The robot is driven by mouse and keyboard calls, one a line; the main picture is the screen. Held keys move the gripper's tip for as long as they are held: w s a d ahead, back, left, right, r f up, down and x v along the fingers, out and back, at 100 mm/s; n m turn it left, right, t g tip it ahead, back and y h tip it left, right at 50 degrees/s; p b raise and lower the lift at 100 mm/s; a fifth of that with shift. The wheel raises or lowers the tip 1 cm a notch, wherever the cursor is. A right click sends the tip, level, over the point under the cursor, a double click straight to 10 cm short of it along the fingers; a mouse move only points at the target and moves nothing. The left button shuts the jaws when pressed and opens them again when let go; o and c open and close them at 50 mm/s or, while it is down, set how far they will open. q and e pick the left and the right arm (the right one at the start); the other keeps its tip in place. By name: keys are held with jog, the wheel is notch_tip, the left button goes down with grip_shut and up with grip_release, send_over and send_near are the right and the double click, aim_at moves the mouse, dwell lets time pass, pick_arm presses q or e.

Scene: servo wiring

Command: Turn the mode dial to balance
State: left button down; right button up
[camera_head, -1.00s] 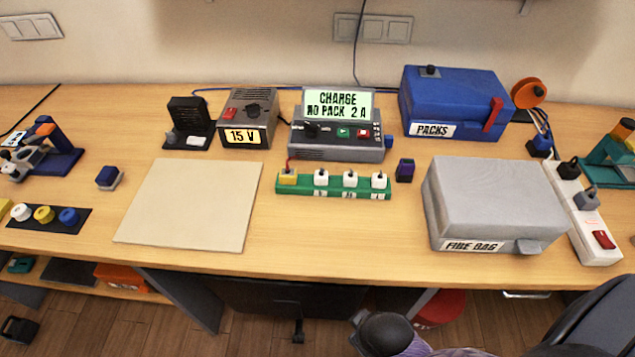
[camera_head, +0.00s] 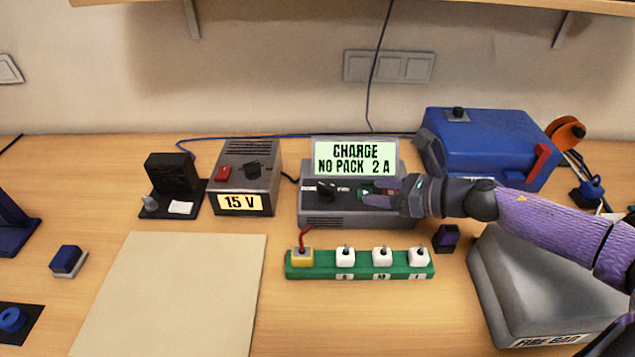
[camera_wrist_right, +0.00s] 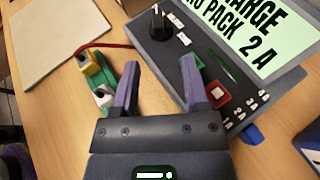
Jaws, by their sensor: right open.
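The charger (camera_head: 350,215) is a grey box at the back middle of the table. Its raised screen (camera_head: 355,157) reads CHARGE, NO PACK, 2 A. The black mode dial (camera_head: 325,190) is on the left of its top panel; it also shows in the right wrist view (camera_wrist_right: 160,24). My right gripper (camera_head: 370,191) is over the panel's right part, to the right of the dial, and hides the buttons there. In the right wrist view its two fingers (camera_wrist_right: 158,68) are apart with nothing between them, and the dial is beyond them. My left gripper is out of view.
A green strip (camera_head: 360,265) with a yellow plug and several white plugs lies in front of the charger. The 15 V supply (camera_head: 246,180) stands left of it. A blue packs box (camera_head: 490,145) and grey fire bag box (camera_head: 540,280) are at right.

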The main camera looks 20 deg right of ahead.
aim_at(335, 189)
jog(key=shift+w+a+f+n, duration=0.3)
jog(key=shift+w+a+f, duration=0.2)
jog(key=shift+w+a, duration=0.25)
jog(key=x, duration=0.6)
jog(key=shift+w+a+f, duration=0.25)
jog(key=shift+w, duration=0.2)
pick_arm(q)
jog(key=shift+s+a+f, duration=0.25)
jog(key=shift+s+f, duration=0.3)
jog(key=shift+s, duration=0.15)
pick_arm(e)
grip_shut()
